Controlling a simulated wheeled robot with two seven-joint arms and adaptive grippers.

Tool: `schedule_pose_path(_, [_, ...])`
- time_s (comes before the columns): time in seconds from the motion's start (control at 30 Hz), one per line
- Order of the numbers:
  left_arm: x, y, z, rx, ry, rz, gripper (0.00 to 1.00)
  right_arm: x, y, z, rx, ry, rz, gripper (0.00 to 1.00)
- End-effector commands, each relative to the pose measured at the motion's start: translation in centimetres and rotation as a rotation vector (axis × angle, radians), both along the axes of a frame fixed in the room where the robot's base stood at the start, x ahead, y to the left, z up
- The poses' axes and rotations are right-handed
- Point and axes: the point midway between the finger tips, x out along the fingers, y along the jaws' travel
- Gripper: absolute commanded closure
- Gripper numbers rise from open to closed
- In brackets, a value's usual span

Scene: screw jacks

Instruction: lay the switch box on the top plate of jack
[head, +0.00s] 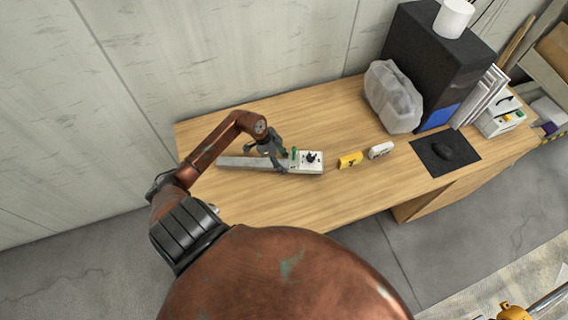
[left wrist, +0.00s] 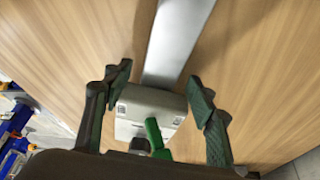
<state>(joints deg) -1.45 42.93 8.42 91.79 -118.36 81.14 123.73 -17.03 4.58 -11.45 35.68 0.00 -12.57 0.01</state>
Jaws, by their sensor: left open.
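The switch box (head: 308,162) is a pale box with a green lever and a black knob on top, lying on the wooden table at the right end of a flat grey bar (head: 240,162). My left gripper (head: 282,160) is open at the box's left end. In the left wrist view, the open fingers (left wrist: 160,88) stand on either side of the box (left wrist: 150,104), with a gap on each side. The near part of the box is hidden by the gripper's body. I cannot make out a jack with a top plate for certain.
A yellow block (head: 350,160) and a small white one (head: 381,150) stand right of the box. Farther right are a wrapped grey lump (head: 393,97), a black cabinet (head: 432,55) and a black mat (head: 428,158). Blue parts (left wrist: 14,130) show at the left wrist view's left edge. The table's front is clear.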

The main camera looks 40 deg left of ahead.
Motion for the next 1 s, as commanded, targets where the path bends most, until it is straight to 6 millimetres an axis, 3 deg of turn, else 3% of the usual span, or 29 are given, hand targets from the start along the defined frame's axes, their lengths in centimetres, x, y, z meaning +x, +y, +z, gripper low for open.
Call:
schedule_pose_path(0.3, [0.1,-0.2,-0.8,0.0,0.0,0.002,0.49,0.3,0.0,-0.1,-0.001,-0.003,0.001,0.17])
schedule_pose_path(0.57, [0.1,-0.2,-0.8,0.0,0.0,0.002,0.67,-0.9,-0.1,-0.1,-0.001,0.012,-0.001,0.17])
schedule_pose_path(1.0, [0.1,-0.2,-0.8,0.0,0.0,0.001,0.97,-0.6,-0.1,-0.1,-0.001,0.009,-0.001,0.17])
